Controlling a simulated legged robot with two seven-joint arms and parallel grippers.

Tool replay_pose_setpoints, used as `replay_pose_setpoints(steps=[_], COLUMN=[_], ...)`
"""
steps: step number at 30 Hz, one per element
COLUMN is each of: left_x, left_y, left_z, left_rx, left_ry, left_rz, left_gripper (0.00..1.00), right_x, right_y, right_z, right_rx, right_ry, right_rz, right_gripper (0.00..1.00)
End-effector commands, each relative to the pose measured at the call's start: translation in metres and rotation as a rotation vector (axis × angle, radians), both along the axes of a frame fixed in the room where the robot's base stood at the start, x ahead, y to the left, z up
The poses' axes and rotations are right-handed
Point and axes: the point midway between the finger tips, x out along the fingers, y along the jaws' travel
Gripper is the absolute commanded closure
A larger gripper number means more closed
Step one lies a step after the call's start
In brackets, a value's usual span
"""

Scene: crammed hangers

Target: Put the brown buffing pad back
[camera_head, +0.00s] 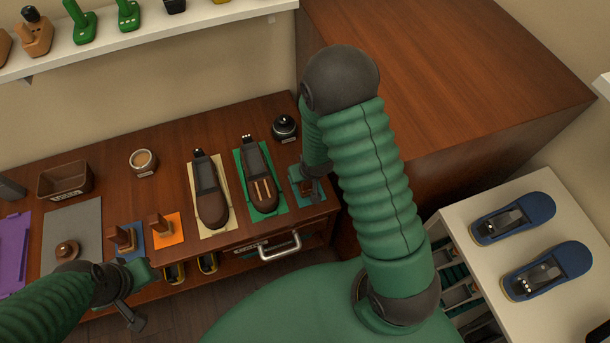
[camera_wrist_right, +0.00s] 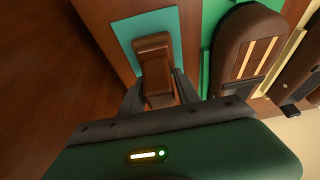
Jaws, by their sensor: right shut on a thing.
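In the right wrist view, the brown buffing pad (camera_wrist_right: 153,62), a block with a grip, is between the fingers of my right gripper (camera_wrist_right: 160,100), which is shut on it. The pad is over the teal mat (camera_wrist_right: 125,28); I cannot tell if it touches. In the head view, my right gripper (camera_head: 312,188) is over the teal mat (camera_head: 299,197) at the bench's right end, and the pad is mostly hidden there. My left gripper (camera_head: 128,312) is at the lower left, off the bench's front edge; its jaw opening is unclear.
Two brown shoe-shaped tools lie on a cream mat (camera_head: 229,228) and a green mat (camera_head: 238,165), left of the teal mat. Similar brown blocks stand on a blue mat (camera_head: 137,255) and an orange mat (camera_head: 175,240). A black round jar (camera_head: 285,127) is behind. A white cabinet (camera_head: 470,205) is right.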

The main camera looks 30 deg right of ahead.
Motion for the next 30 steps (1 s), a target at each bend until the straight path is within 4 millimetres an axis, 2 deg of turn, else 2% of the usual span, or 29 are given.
replay_pose_setpoints(steps=[11,12,16,26,27,30], left_x=[0.001,0.001,0.001,0.001,0.000,0.000], left_y=[0.000,0.000,0.000,0.000,0.000,0.000], left_z=[-0.003,-0.002,-0.002,-0.005,-0.006,0.006], left_rx=[0.000,0.000,0.000,0.000,0.000,0.000], left_ry=[-0.001,-0.001,-0.001,-0.001,-0.001,-0.001], left_rz=[0.000,0.000,0.000,0.000,0.000,0.000], left_gripper=[0.64,0.64,0.64,0.64,0.64,0.64], right_x=[0.001,0.001,0.001,0.001,0.001,-0.006], right_y=[0.000,0.000,0.000,0.000,0.000,0.001], right_z=[-0.005,-0.003,-0.003,-0.004,-0.002,0.020], right_rx=[0.000,0.000,0.000,0.000,0.000,0.000], right_ry=[-0.003,-0.003,-0.003,-0.004,-0.005,-0.005], right_rz=[-0.001,-0.001,-0.001,-0.002,-0.002,-0.002], right_gripper=[1.00,0.57,0.40,0.40,0.40,0.40])
